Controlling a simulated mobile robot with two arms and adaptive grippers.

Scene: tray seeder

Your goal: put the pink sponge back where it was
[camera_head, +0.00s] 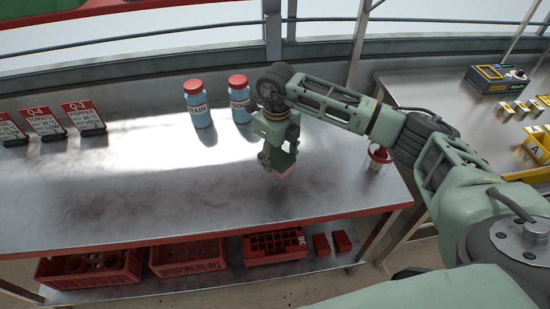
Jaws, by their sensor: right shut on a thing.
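My right gripper (276,168) is over the right half of the metal bench (130,195), with its fingers pointing down. It is shut on the pink sponge (285,174). Only a small pink edge of the sponge shows beneath the fingers; the rest is hidden by the gripper. I cannot tell whether the sponge touches the bench top or is just above it. My left gripper is not in view.
Two blue bottles with red caps (198,105) (240,102) stand behind and left of my gripper. Label cards (83,117) stand at the back left. A red-and-white item (379,154) is at the right edge. Red crates (188,258) sit below. The bench's front left is clear.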

